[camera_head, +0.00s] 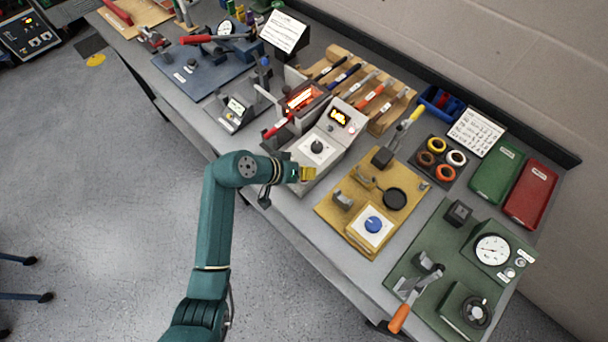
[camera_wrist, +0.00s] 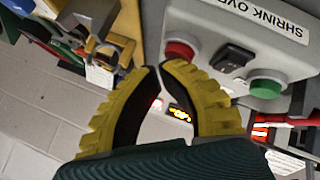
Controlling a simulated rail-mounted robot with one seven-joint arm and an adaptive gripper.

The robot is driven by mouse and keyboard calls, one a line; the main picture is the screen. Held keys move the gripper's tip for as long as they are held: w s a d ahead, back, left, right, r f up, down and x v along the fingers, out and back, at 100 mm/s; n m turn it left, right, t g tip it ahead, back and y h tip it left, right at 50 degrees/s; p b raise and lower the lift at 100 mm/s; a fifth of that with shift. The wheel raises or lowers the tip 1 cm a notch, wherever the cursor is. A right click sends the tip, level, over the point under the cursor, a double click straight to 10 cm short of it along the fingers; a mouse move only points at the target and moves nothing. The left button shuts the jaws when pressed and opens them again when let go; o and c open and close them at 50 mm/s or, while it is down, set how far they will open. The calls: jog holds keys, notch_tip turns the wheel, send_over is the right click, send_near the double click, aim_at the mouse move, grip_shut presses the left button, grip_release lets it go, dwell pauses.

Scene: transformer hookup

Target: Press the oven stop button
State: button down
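The shrink oven (camera_head: 335,143) is a light grey unit with a glowing red chamber and a lit display. A red button (camera_wrist: 180,50), a black rocker switch (camera_wrist: 232,58) and a green button (camera_wrist: 266,84) sit on that panel. My gripper (camera_head: 308,174) is at the oven's front edge. In the wrist view, its yellow fingertips (camera_wrist: 157,68) are together and empty, just beside the red button. The right finger overlaps the button's lower edge in the picture; contact cannot be told.
A yellow board (camera_head: 333,212) with a blue knob lies right of the oven. A grey device (camera_head: 233,110) stands to its left. A wooden rack (camera_head: 375,95) of tools is behind. Open floor lies in front of the bench.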

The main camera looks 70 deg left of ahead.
jog(key=shift+f, duration=0.25)
dwell(0.3)
jog(key=shift+r+p, duration=0.85)
notch_tip(320, 180, up, 5)
jog(key=p, duration=0.5)
jog(key=shift+r, duration=0.15)
dwell(0.5)
